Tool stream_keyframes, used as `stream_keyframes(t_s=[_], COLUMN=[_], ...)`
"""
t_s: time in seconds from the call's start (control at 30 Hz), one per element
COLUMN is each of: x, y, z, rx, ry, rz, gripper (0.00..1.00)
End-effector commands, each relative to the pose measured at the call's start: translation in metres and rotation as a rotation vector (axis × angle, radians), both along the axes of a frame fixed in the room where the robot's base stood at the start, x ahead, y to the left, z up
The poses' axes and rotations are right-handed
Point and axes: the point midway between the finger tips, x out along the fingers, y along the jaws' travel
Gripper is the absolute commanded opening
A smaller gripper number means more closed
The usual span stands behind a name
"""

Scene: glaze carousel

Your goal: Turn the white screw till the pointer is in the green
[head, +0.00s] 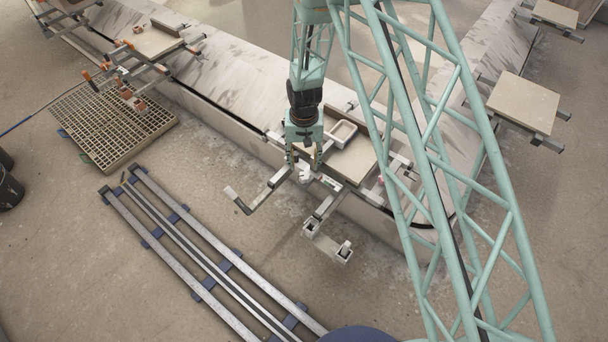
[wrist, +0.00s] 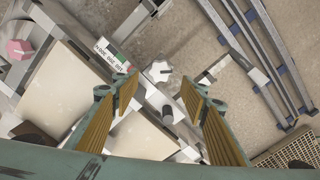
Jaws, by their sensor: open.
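The white screw is a star-shaped white knob (wrist: 157,72) in the wrist view, just beyond and between the fingertips. In the head view the knob (head: 305,177) shows small and partly covered below the fingers. My gripper (head: 304,163) is open above it, and its two yellow-ribbed fingers (wrist: 158,86) stand apart with no visible contact on the knob. A white label (wrist: 112,53) with dark lettering and a green patch (wrist: 119,60) lies left of the knob. I cannot make out the pointer or where it stands against the green.
A square beige board (wrist: 62,92) lies beside the knob on the carousel. A bent bar with a pale end (head: 231,193) juts out to the left. Floor rails (head: 205,262) and a brown grate (head: 112,124) lie on the floor. A pink piece (wrist: 18,48) shows at left.

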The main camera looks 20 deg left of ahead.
Motion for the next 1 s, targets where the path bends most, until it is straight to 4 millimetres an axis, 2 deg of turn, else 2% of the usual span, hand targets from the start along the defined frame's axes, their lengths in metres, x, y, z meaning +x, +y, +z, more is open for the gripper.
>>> stream_keyframes(t_s=[0.1, 0.53, 0.73, 1.0], x=[0.0, 0.0, 0.0, 0.0], y=[0.0, 0.0, 0.0, 0.0], z=[-0.016, -0.061, -0.071, -0.075], rx=[0.0, 0.0, 0.0, 0.0], ry=[0.001, 0.001, 0.0, 0.0], rz=[0.0, 0.0, 0.0, 0.0], gripper=[0.4, 0.4, 0.4, 0.4])
